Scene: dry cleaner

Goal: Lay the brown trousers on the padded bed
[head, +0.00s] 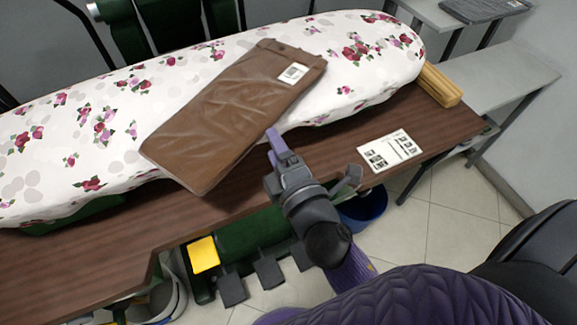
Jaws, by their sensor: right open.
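The folded brown trousers (235,112) lie flat and diagonally on the padded bed (60,110), which has a white cover with pink and red flowers. A white label (293,73) shows near their upper right end. Their lower left end reaches over the bed's front edge. My right gripper (312,152) is open and empty, just in front of the trousers and the bed's front edge, over the brown table. It looks apart from the trousers. My left gripper is not in view.
The brown wooden table (90,245) runs under the bed. A printed card (390,151) lies on its right part, and a yellowish block (440,84) sits at the bed's right end. Pedals, one yellow (203,254), and a blue bucket (362,208) are below. Grey shelves (500,75) stand at right.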

